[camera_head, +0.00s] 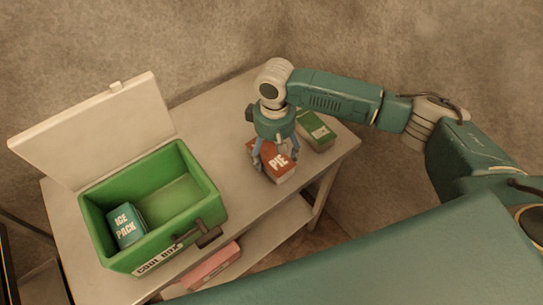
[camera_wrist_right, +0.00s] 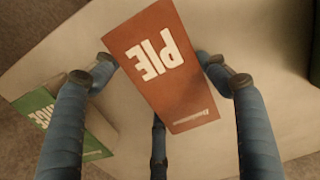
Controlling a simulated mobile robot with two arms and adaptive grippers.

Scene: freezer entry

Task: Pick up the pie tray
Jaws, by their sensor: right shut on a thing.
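The pie tray is a red-brown box marked PIE (camera_head: 279,163) on the table's right part in the head view. It also fills the middle of the right wrist view (camera_wrist_right: 163,65). My right gripper (camera_head: 271,160) reaches down over it from above, with its blue fingers on either side of the box. The fingers are shut on the box. I cannot tell whether the box still touches the table. My left gripper is not in view.
A green box (camera_head: 316,131) lies close beside the pie tray. An open green cool box (camera_head: 205,174) with an ice pack (camera_head: 126,226) inside stands at the left, its white lid (camera_head: 95,130) raised. A pink box (camera_head: 212,268) is on the lower shelf. The tabletop (camera_head: 225,112) between is bare.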

